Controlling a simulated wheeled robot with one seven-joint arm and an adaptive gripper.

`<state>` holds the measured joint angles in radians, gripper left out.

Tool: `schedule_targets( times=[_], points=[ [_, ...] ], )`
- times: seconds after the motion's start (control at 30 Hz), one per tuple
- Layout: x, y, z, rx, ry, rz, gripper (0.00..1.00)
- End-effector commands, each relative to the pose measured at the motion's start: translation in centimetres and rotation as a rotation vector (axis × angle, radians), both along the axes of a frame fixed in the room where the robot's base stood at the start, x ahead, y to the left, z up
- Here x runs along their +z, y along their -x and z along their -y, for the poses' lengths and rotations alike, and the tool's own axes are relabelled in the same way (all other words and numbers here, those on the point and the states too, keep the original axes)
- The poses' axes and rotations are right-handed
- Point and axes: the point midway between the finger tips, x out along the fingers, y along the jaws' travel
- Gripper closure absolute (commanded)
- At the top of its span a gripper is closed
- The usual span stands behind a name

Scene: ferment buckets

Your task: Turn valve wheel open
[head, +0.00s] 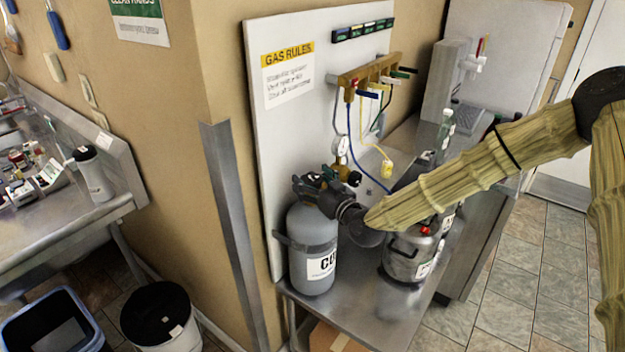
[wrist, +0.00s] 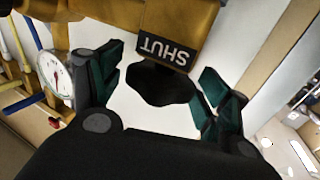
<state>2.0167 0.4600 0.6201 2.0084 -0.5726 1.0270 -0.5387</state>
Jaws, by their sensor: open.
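The dark valve wheel (wrist: 158,84) shows in the wrist view, just below a black tag reading SHUT (wrist: 167,52) on a brass-coloured body (wrist: 185,22). My gripper (wrist: 161,74) is open, with one green-padded finger on each side of the wheel. Gaps show between the wheel and both pads, so they look apart from it. In the head view my gripper (head: 312,188) is at the top of the grey gas cylinder (head: 311,250). There it hides the wheel and most of the valve.
A pressure gauge (wrist: 54,73) is close beside the left finger; it also shows in the head view (head: 341,145). A steel keg (head: 405,262) stands right of the cylinder on the steel table (head: 375,325). A white panel (head: 290,140) with a brass manifold (head: 368,74) and hoses rises behind.

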Motion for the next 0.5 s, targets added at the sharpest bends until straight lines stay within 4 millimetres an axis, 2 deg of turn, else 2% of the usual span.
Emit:
schedule_targets(
  times=[0.1, 0.33, 0.5],
  points=[
    [-0.02, 0.01, 0.03, 0.000, 0.000, 0.000, 0.26],
    [-0.02, 0.01, 0.07, -0.001, 0.000, 0.000, 0.68],
    [-0.04, 0.00, 0.12, 0.000, 0.000, 0.000, 0.70]
  ],
)
